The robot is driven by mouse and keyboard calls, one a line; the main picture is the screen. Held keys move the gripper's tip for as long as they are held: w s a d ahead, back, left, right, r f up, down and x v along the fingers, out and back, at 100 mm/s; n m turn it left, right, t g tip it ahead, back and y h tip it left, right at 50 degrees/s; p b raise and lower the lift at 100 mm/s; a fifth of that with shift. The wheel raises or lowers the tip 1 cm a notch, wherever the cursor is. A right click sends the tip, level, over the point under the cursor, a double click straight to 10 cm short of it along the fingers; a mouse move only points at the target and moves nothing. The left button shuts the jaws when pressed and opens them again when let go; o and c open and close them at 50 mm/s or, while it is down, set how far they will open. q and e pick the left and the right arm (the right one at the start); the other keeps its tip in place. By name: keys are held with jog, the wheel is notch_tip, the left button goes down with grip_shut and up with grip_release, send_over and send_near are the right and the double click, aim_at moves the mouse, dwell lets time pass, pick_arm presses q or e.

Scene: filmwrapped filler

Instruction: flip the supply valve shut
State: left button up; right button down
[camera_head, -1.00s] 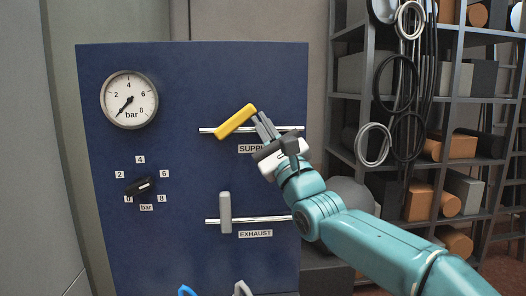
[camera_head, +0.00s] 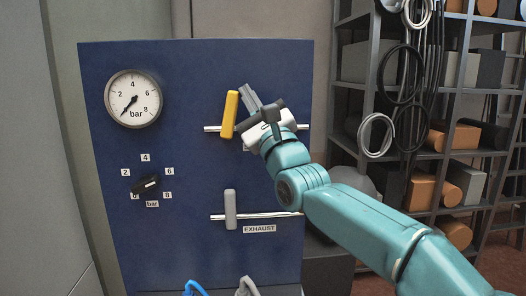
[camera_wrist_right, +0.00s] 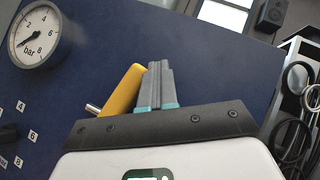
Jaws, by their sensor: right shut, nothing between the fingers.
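The supply valve's yellow lever (camera_head: 230,115) stands nearly upright across its horizontal silver pipe (camera_head: 212,128) on the blue panel. My right gripper (camera_head: 248,94) is shut and empty, close against the right side of the lever. In the right wrist view the shut fingers (camera_wrist_right: 155,85) stand just right of the yellow lever (camera_wrist_right: 123,92); whether they touch cannot be told. The SUPPLY label is hidden behind my gripper. The gauge (camera_head: 133,98) has its needle pointing to the lower left, near the low end. My left gripper is not in view.
Below, the grey exhaust lever (camera_head: 230,208) stands upright across its own pipe. A black knob (camera_head: 146,184) with a number scale is at the panel's left. A shelf (camera_head: 440,150) with hanging hoses and cylinders stands to the right. Blue and grey hose ends show at the bottom.

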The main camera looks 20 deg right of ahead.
jog(key=shift+w+a+r, duration=0.1)
jog(key=shift+a+r, duration=0.1)
jog(key=shift+a, duration=0.2)
dwell(0.4)
jog(key=b+v, duration=0.6)
jog(key=v, duration=0.6)
jog(key=shift+f, duration=0.1)
